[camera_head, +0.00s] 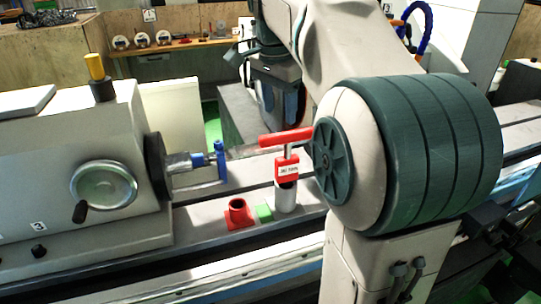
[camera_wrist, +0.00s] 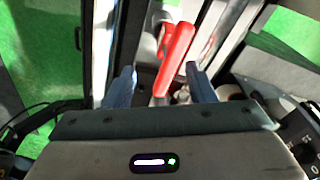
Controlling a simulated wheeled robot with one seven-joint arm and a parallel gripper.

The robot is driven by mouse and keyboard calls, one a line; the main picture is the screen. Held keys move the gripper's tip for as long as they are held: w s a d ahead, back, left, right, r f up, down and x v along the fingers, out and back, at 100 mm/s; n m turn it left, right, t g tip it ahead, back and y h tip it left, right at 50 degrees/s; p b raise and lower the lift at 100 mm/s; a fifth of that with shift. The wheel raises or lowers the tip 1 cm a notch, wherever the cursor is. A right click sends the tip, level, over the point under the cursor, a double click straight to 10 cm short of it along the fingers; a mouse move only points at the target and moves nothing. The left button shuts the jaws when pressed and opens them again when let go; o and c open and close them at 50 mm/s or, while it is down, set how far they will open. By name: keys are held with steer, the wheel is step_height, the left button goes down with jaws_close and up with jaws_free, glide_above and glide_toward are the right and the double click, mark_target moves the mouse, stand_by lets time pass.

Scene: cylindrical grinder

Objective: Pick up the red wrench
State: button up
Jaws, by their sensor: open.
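The red wrench (camera_head: 287,138) has a T-shaped handle and stands upright in a pale cylindrical holder (camera_head: 286,196) on the machine bed, with a white label below the handle. In the wrist view the red wrench (camera_wrist: 174,58) appears as a slanted red bar between and beyond the fingertips. My gripper (camera_head: 279,103) is behind the wrench in the head view, its blue fingers pointing down. In the wrist view my gripper (camera_wrist: 163,82) is open, with one finger on each side of the red bar. I cannot tell whether either finger touches it.
The grinder headstock (camera_head: 70,170), with a handwheel (camera_head: 104,187), stands at the left. A blue clamp (camera_head: 220,160) is on the spindle. My arm covers the right side.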

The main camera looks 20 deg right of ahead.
mark_target(288, 132)
steer(key=w+d+r+m+b, duration=0.1)
steer(key=w+d+m, duration=0.2)
steer(key=w+m, duration=0.1)
steer(key=shift+g, duration=0.4)
steer(key=f, duration=0.4)
steer(key=f+b, duration=0.1)
steer(key=f, duration=0.3)
steer(key=shift+d, duration=0.2)
steer(key=shift+s+d+f, duration=0.1)
steer(key=shift+d+f, duration=0.1)
steer(key=shift+f, duration=1.1)
steer(key=shift+s+d+f, duration=0.1)
steer(key=shift+d+f, duration=0.05)
steer(key=shift+f, duration=1.15)
jaws_close()
